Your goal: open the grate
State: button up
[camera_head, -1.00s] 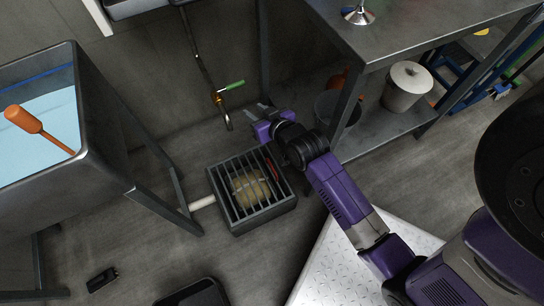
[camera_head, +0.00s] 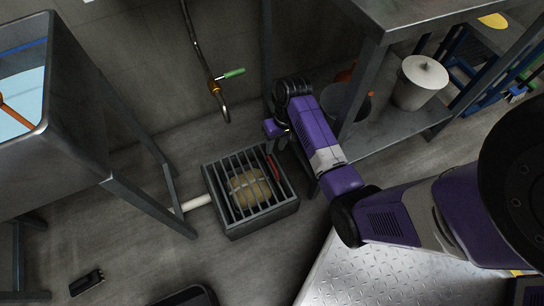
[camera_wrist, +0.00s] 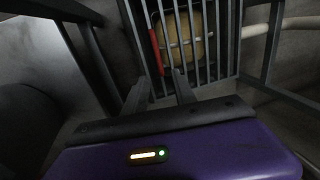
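The grate (camera_head: 232,193) is a lid of dark metal bars on a square box (camera_head: 262,220) on the floor. It lies flat and shut. A red bar (camera_head: 273,168) lies along its right side; it also shows in the wrist view (camera_wrist: 154,52). A yellowish lump (camera_head: 250,187) sits beneath the bars. My gripper (camera_wrist: 158,88) is open and empty, its two fingers spread apart and pointing towards the grate's edge near the red bar. In the head view it is by the box's back right corner, its fingertips mostly hidden. I cannot tell whether they touch anything.
A steel tank (camera_head: 75,145) on legs stands at the left. A steel table (camera_head: 410,15) with a lower shelf holding a lidded white pot (camera_head: 420,82) stands right of my arm. A pipe with a green-handled valve (camera_head: 232,73) runs down the wall. The floor in front is mostly clear.

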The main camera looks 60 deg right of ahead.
jog(key=b, duration=0.4)
send_over(272, 157)
jog(key=s+a, duration=0.2)
jog(key=a, duration=0.1)
notch_tip(272, 157, down, 7)
jog(key=shift+w+f, duration=0.1)
jog(key=shift+c, duration=0.4)
grip_shut()
dwell(0.4)
